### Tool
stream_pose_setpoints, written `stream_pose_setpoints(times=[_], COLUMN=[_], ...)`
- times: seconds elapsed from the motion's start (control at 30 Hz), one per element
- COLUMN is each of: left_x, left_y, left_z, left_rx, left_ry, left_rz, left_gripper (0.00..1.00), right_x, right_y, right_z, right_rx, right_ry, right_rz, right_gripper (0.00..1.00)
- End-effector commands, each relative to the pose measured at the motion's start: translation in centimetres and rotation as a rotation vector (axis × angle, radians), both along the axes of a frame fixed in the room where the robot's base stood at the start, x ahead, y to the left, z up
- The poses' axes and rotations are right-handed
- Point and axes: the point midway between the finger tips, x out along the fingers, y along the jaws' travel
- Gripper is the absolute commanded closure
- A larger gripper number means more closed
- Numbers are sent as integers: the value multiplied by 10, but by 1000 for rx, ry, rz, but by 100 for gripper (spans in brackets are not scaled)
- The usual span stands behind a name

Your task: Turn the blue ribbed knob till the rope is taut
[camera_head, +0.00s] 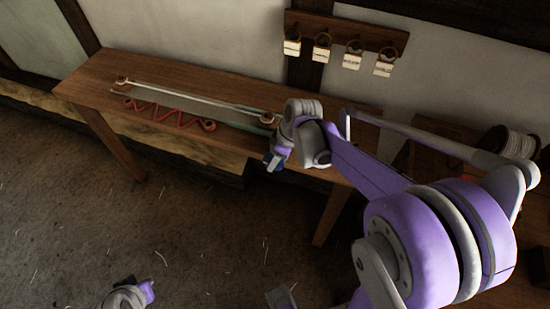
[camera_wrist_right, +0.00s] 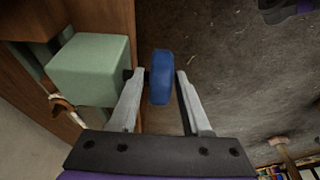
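The blue ribbed knob (camera_wrist_right: 161,77) sticks out from the side of a green block (camera_wrist_right: 90,68) at the bench edge. My right gripper (camera_wrist_right: 161,74) is open around the knob in the right wrist view, one finger on each side, with narrow gaps showing. In the head view my right gripper (camera_head: 277,157) is at the bench's front edge and hides most of the knob. A pale rope (camera_head: 190,99) runs nearly straight along the bench, between two round wooden pieces. A red cord (camera_head: 165,116) lies in zigzags in front of it. A part of my left arm (camera_head: 128,297) shows at the bottom edge; its fingers are unclear.
The wooden bench (camera_head: 85,88) stands against the wall. Several tags hang from a rack (camera_head: 300,22) above it. A spool (camera_head: 512,145) stands at the right. The floor (camera_head: 200,240) in front of the bench is open, with straw bits.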

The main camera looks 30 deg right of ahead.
Motion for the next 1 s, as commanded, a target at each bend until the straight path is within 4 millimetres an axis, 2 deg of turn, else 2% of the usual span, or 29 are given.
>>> stream_pose_setpoints(times=[0.3,0.43,0.57,0.8,1.0], left_x=[0,0,1,2,3], left_y=[0,0,0,0,0], left_z=[0,1,5,11,14], left_rx=[0,0,0,0,0], left_ry=[0,-1,-2,-4,-6], left_rz=[0,0,0,0,0], left_gripper=[100,100,100,100,100], right_x=[0,-2,-6,-17,-23], right_y=[0,-1,-5,-15,-19], right_z=[0,7,28,75,98], right_rx=[-1,0,-1,0,0], right_ry=[1,1,1,0,0], right_rz=[0,-1,0,-1,-1], right_gripper=[40,40,40,40,40])
